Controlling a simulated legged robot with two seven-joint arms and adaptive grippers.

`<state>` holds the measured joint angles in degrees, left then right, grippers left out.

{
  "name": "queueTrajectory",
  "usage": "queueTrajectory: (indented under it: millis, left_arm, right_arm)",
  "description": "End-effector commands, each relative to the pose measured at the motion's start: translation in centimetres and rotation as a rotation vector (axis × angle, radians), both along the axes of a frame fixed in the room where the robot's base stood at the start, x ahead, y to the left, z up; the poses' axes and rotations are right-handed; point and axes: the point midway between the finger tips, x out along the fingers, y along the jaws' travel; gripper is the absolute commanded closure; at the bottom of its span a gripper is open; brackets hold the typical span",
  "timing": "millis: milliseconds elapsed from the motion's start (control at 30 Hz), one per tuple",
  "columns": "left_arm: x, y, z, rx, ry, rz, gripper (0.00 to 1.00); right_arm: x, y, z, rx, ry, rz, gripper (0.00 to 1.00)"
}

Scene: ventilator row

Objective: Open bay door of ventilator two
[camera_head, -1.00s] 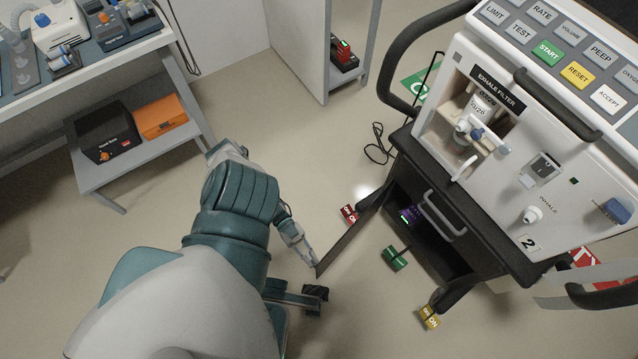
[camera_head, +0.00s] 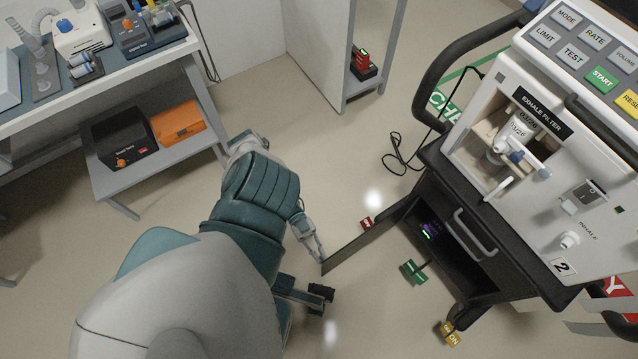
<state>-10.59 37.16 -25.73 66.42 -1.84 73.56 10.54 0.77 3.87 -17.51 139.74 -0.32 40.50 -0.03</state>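Ventilator two (camera_head: 590,215), a white unit marked "2" on a black cart, stands at the right. Its bay door (camera_head: 370,237), a thin dark panel, stands swung out from the left side of the lower bay. The dark bay (camera_head: 440,240) shows a small purple and green glow inside. A grey handle (camera_head: 474,236) is on the cart front. My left gripper (camera_head: 319,257) is at the door's free edge, its slim grey end touching or nearly touching it.
A bench with a lower shelf (camera_head: 190,150) holds devices at the upper left. A white cabinet (camera_head: 320,40) stands at the back. A red tag (camera_head: 367,223), green tag (camera_head: 414,271) and yellow tag (camera_head: 447,333) are by the cart's base. A black cable lies behind it.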

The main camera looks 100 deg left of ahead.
Motion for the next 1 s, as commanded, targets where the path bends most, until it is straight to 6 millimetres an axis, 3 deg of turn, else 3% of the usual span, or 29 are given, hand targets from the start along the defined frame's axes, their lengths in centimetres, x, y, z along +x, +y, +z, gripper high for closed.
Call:
queueTrajectory:
  millis: [33,100,467,1000]
  left_arm:
    - [0.3,0.3,0.0,0.003,-0.003,0.005,0.82]
    - [0.3,0.3,0.0,0.002,-0.004,0.004,0.65]
    - [-0.2,0.4,0.0,0.001,0.0,0.002,0.64]
    - [-7.2,7.7,-0.2,0.001,0.0,0.004,0.64]
  right_arm:
    - [0.0,0.0,0.0,0.0,0.0,0.0,0.6]
    - [0.0,0.0,0.0,0.0,0.0,0.0,0.6]
    - [-0.2,-0.1,0.0,0.001,0.001,-0.002,0.6]
    - [-0.2,-0.1,0.1,0.001,-0.001,0.0,0.6]
